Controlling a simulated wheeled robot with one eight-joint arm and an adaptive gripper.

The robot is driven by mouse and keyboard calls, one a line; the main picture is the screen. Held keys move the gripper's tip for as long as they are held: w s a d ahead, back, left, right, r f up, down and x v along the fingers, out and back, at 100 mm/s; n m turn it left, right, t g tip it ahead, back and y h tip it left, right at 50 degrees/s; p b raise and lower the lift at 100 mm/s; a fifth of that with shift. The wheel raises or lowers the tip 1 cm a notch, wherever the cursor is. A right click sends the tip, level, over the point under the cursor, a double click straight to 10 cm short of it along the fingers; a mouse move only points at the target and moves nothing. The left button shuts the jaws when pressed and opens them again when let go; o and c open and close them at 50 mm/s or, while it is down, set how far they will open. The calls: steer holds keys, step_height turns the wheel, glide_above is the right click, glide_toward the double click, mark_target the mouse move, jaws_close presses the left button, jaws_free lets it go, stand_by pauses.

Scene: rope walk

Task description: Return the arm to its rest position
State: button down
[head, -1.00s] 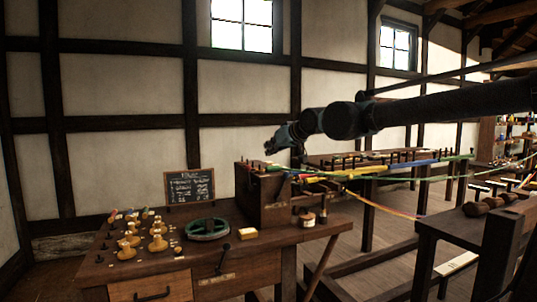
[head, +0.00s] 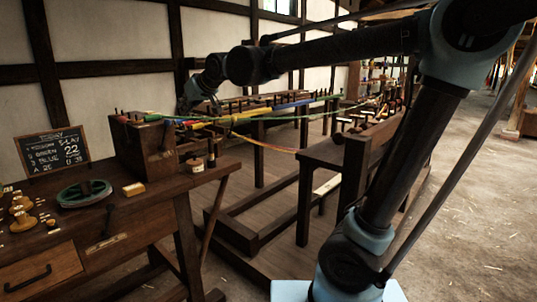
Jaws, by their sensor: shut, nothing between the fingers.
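My arm reaches from its pale blue base at the bottom up and across to the left. My gripper (head: 184,106) is at its far end, small and dark, pointing down. It is shut and I see nothing in it. It appears just above the coloured ropes (head: 232,117) and to the right of the upright wooden box (head: 140,148). I cannot tell its exact gap to the ropes.
The workbench (head: 110,219) at left bears a green-rimmed wheel (head: 84,193), a chalkboard (head: 53,154), wooden spools (head: 22,215) and a yellow block (head: 134,189). A dark wooden frame (head: 330,175) stands beyond. Open floor (head: 470,200) lies at right.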

steer(key=d+f+m+h, duration=0.15)
steer(key=d+f, duration=0.35)
steer(key=d, duration=0.5)
steer(key=d+f+m+h, duration=0.15)
steer(key=d+f, duration=0.35)
steer(key=d, duration=0.5)
steer(key=d+f+m+h, duration=0.1)
steer(key=d+f+h, duration=0.3)
steer(key=d, duration=0.6)
steer(key=s+d+f+m+g+h, duration=0.2)
steer(key=s+d+f+m+g, duration=0.2)
steer(key=s+d+f, duration=1.4)
steer(key=shift+s+d+f+m+g, duration=0.4)
steer(key=shift+d+f+m, duration=0.35)
steer(key=shift+d+m, duration=0.1)
